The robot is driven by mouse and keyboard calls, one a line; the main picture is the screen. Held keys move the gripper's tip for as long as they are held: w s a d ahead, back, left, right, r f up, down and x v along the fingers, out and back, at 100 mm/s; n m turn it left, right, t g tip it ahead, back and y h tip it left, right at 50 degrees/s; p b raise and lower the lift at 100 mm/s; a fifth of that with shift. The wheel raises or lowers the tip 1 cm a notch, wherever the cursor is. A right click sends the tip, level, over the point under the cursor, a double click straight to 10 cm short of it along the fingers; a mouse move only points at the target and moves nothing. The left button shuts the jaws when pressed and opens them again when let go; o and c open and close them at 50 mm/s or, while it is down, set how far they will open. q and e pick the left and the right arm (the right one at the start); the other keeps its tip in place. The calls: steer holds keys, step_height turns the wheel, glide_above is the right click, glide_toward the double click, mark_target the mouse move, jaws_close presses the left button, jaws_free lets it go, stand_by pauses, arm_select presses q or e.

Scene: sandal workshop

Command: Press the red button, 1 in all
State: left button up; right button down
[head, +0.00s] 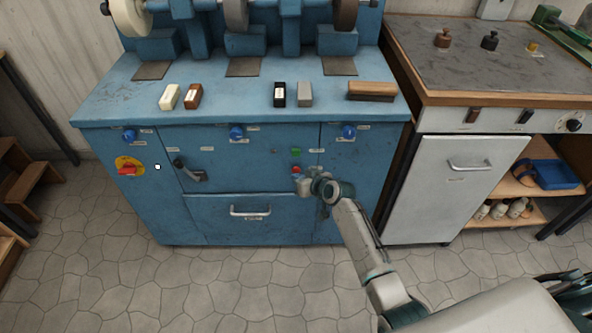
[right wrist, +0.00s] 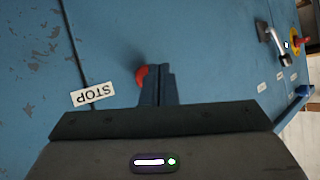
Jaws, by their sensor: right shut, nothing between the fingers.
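The red button (head: 296,169) is on the front of the blue grinding machine, below a green button (head: 296,151). My right gripper (head: 299,178) is shut and empty, right at the red button in the head view. In the right wrist view the closed fingertips (right wrist: 157,72) partly cover the red button (right wrist: 141,77), which shows at their left side. A STOP label (right wrist: 93,95) is beside it. I cannot tell whether the fingertips touch the button or whether it is pushed in. My left gripper is not in view.
The blue machine (head: 222,211) also carries a red-and-yellow switch (head: 130,167), a dark lever (head: 190,172), blue knobs and a drawer handle (head: 250,211). Small blocks lie on its top. A grey-topped bench (head: 480,70) with a white cabinet door adjoins on the right. The floor in front is clear.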

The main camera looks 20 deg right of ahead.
steer(key=shift+s+a, duration=0.1)
steer(key=shift+s, duration=0.15)
steer(key=s+p, duration=0.1)
steer(key=s, duration=0.1)
steer(key=s+a+p, duration=0.1)
steer(key=s, duration=0.1)
steer(key=shift+s+a, duration=0.2)
steer(key=shift+s, duration=0.2)
stand_by(0.7)
